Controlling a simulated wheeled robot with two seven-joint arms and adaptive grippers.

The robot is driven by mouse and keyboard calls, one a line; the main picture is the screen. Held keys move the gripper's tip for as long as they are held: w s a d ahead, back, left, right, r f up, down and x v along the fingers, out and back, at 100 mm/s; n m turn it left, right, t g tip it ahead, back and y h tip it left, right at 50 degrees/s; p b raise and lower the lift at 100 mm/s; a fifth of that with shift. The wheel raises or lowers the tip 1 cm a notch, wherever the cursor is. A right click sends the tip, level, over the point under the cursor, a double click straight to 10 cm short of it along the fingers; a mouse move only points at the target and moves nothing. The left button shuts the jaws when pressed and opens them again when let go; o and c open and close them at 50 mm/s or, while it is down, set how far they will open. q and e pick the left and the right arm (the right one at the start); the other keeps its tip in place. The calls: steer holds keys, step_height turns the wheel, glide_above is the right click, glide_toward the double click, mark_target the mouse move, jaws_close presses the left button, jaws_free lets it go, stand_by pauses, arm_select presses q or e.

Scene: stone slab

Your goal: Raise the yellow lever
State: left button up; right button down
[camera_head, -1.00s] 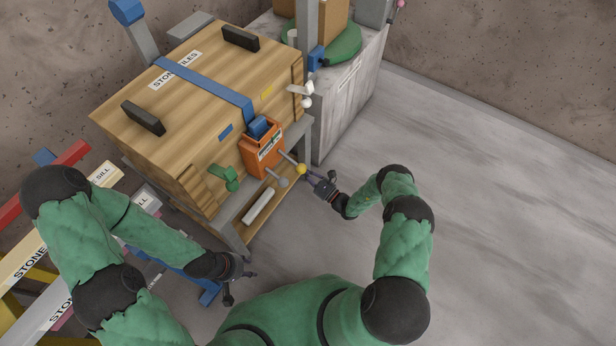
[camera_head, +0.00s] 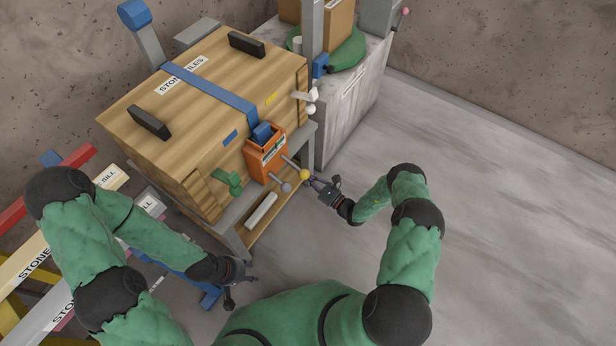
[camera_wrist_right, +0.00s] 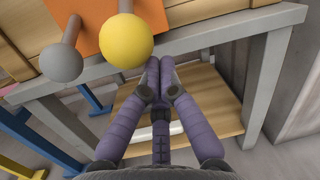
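The yellow lever ends in a yellow ball (camera_head: 304,174) on a grey rod that sticks out from an orange box (camera_head: 265,158) on the front of the wooden crate. In the right wrist view the yellow ball (camera_wrist_right: 125,40) is large, just up and left of my fingertips. My right gripper (camera_head: 318,182) is beside the ball. In the wrist view its fingertips (camera_wrist_right: 159,66) meet with nothing seen between them; whether they touch the ball is unclear. My left gripper (camera_head: 246,288) hangs low in front of the stand, fingers spread and empty.
A second lever with a grey ball (camera_head: 286,187) is left of the yellow one. Labelled stone sills (camera_head: 60,250) lie at left. The floor at right is clear.

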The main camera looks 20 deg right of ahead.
steer(key=shift+s+r+p, duration=0.1)
steer(key=shift+r+p, duration=0.15)
steer(key=shift+p, duration=0.05)
step_height(320, 180, up, 12)
steer(key=s+g+h+p, duration=0.1)
steer(key=g+h+p, duration=0.4)
steer(key=p, duration=1.5)
steer(key=shift+d+n+g+p, duration=0.35)
steer(key=shift+d+n+g, duration=0.1)
steer(key=shift+g, duration=0.85)
step_height(320, 180, down, 4)
steer(key=d+b, duration=0.2)
steer(key=b, duration=0.2)
steer(key=p+v, duration=0.2)
steer(key=v, duration=0.8)
steer(key=shift+a+r+p, duration=0.2)
steer(key=shift+r+p, duration=0.2)
steer(key=shift+r, duration=0.15)
